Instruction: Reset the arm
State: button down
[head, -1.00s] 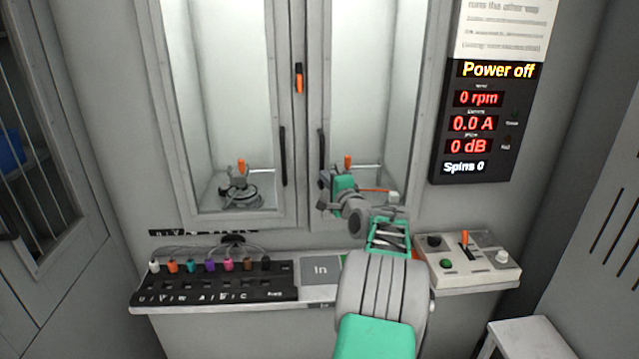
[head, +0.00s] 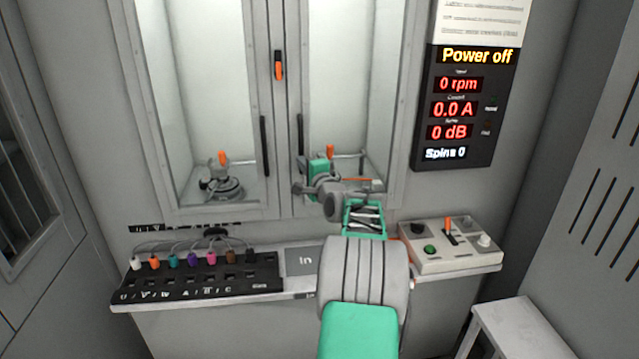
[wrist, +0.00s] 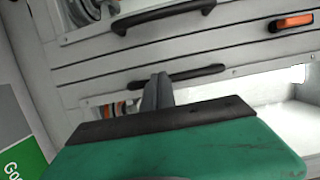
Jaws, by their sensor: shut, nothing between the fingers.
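My arm reaches up from the bottom of the head view, with green and grey links. My gripper (head: 298,188) is at its far end, in front of the right-hand door of the glass cabinet, close to the door's lower part. In the wrist view my gripper (wrist: 157,90) shows two grey fingers pressed together with nothing between them. They point toward the cabinet front near a dark door handle (wrist: 178,76); I cannot tell whether they touch anything. The gripper's green body fills the bottom of that view.
The two cabinet doors look shut, with an orange latch (head: 279,66) between them. Below are a terminal strip (head: 205,280) with coloured plugs, an "In" tray (head: 304,259) and a switch box (head: 448,246). The display (head: 465,105) reads "Power off". A stool (head: 520,320) stands at lower right.

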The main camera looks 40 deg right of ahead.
jog(key=b+v, duration=0.2)
jog(key=v, duration=1)
jog(key=shift+s, duration=0.3)
